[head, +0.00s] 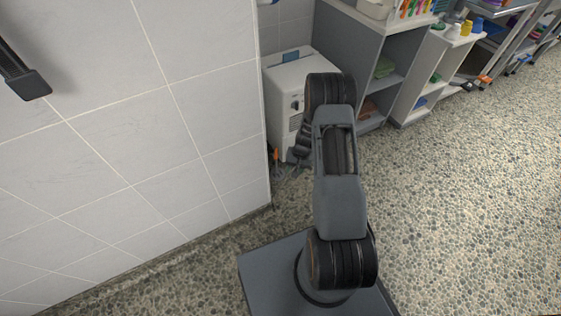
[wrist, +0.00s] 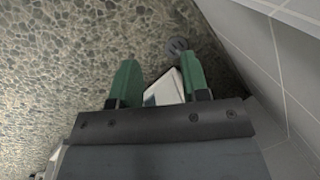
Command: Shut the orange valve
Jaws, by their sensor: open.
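A small orange thing (head: 276,154) shows low beside the wall corner in the head view, left of the white machine. It may be the orange valve, but it is too small to tell its handle position. My gripper (wrist: 159,76) is open in the wrist view, with two green fingers spread apart over the pebbled floor. Nothing is held between them. No orange valve shows in the wrist view. In the head view, my arm hides most of the gripper, which is near the wall corner.
The tiled wall (head: 190,110) fills the left and ends at a corner. A white machine (head: 285,125) stands behind it, with grey shelving (head: 345,50) to its right. A round grey fitting (wrist: 178,46) lies beyond the fingers. The pebbled floor (head: 470,200) is clear at right.

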